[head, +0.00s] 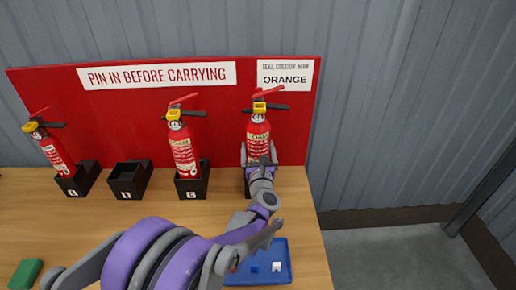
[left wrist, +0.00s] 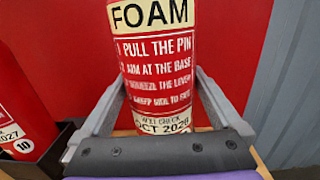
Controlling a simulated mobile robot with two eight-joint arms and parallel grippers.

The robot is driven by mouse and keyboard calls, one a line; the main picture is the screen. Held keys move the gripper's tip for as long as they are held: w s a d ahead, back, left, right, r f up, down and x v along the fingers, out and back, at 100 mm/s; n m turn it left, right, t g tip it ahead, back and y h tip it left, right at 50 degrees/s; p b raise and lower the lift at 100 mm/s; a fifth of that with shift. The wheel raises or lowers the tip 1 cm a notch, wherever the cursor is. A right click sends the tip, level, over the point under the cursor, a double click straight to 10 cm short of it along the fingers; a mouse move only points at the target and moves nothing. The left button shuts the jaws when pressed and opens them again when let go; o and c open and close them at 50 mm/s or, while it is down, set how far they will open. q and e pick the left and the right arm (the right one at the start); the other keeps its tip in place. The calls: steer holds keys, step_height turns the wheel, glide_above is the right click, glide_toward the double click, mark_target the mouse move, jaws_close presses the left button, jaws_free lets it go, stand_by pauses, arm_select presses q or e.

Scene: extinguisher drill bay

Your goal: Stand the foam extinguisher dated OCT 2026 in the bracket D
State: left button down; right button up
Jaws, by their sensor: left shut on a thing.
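A red foam extinguisher (head: 258,132) with a yellow collar stands upright at the right end of the row. My left gripper (head: 261,163) is shut on its lower body. In the left wrist view the extinguisher (left wrist: 155,60) is between the two grey fingers (left wrist: 160,108), and its label reads FOAM, with an OCT date below; the year's last digit is hard to read. A dark bracket (head: 247,183) shows partly behind my gripper; its letter and the extinguisher's base are hidden, so I cannot tell whether it is seated. My right gripper is not in view.
Extinguishers stand in the far-left bracket (head: 78,180), tilted in the picture, and the third bracket (head: 191,187). The second bracket (head: 129,181) is empty. A blue tray (head: 285,262) with small cubes and a green block (head: 25,273) lie in front. A red board stands behind.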

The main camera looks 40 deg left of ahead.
arm_select(q)
steer(key=shift+f+b, duration=0.45)
steer(key=shift+f, duration=0.2)
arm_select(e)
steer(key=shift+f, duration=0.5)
arm_select(q)
jaws_free()
steer(key=shift+d, duration=0.1)
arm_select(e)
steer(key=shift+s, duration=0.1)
arm_select(q)
steer(key=shift+s+f, duration=0.1)
steer(key=shift+s, duration=0.05)
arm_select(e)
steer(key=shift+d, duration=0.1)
